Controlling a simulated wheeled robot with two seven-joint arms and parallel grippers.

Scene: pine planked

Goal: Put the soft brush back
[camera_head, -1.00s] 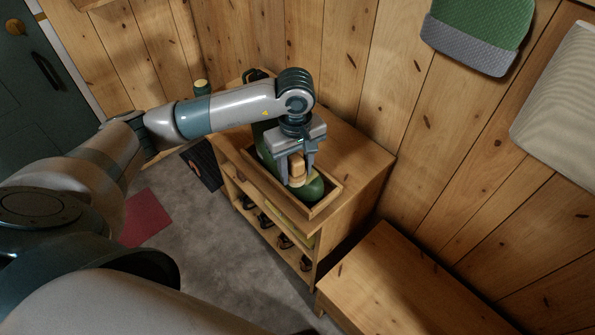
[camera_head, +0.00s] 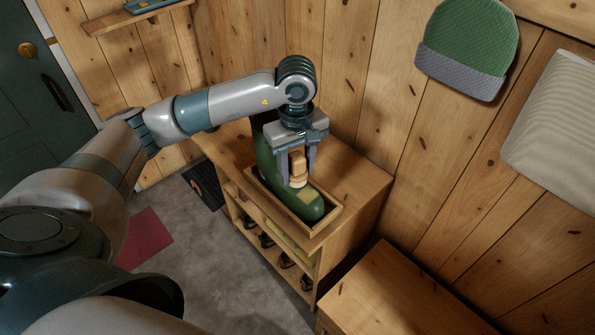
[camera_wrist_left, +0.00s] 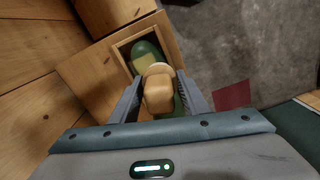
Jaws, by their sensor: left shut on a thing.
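My left gripper (camera_head: 299,178) is shut on the soft brush (camera_head: 298,164), a small light wooden block with a paler lower part. The brush also shows between the fingers in the left wrist view (camera_wrist_left: 157,93). It is over a dark green boot (camera_head: 306,206) with a pale yellowish patch on its toe. The boot stands in a shallow wooden tray (camera_head: 322,230) on a cabinet top. I cannot tell whether the brush touches the boot. In the left wrist view the brush and gripper hide part of the boot (camera_wrist_left: 145,52). My right gripper is not in view.
The wooden cabinet (camera_head: 352,178) has open shelves with dark items below. A lower wooden bench (camera_head: 400,295) stands at front right. A green and grey hat (camera_head: 468,48) and a pale cloth (camera_head: 560,130) hang on the wall. A wall shelf (camera_head: 130,18) is at upper left.

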